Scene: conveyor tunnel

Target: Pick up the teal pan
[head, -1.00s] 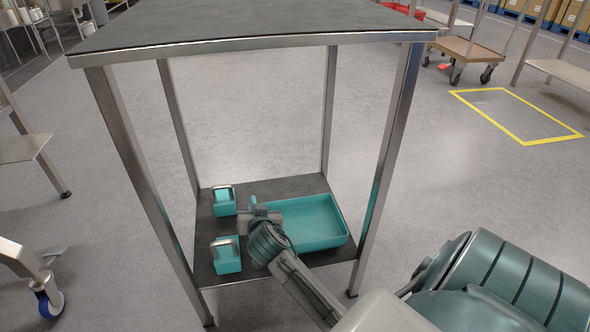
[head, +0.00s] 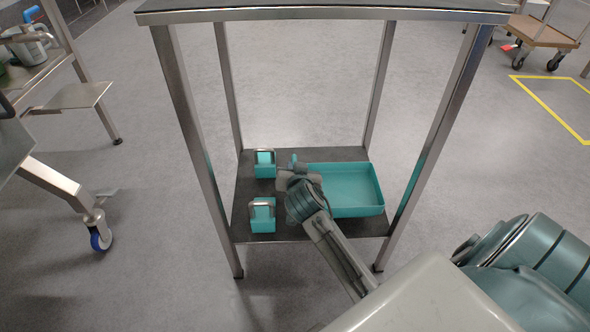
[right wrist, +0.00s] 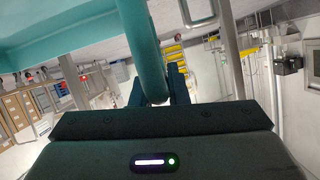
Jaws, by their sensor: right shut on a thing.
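The teal pan (head: 348,188) is a shallow rectangular tray at the lower shelf of a metal table, on the shelf's right side. My right gripper (head: 294,171) is at the pan's left side, with its arm reaching in from the lower right. In the right wrist view, a teal bar of the pan (right wrist: 146,50) passes between the fingers (right wrist: 158,90), and the gripper is shut on it. The pan's body fills the upper left of that view. The wrist hides part of the pan's left edge in the head view. My left gripper is not in view.
Two teal blocks with metal handles, one at the back (head: 265,170) and one in front (head: 262,222), stand on the shelf (head: 285,237) left of the gripper. Metal table legs (head: 433,140) and the tabletop (head: 320,12) frame the space. A wheeled stand (head: 60,187) is at left.

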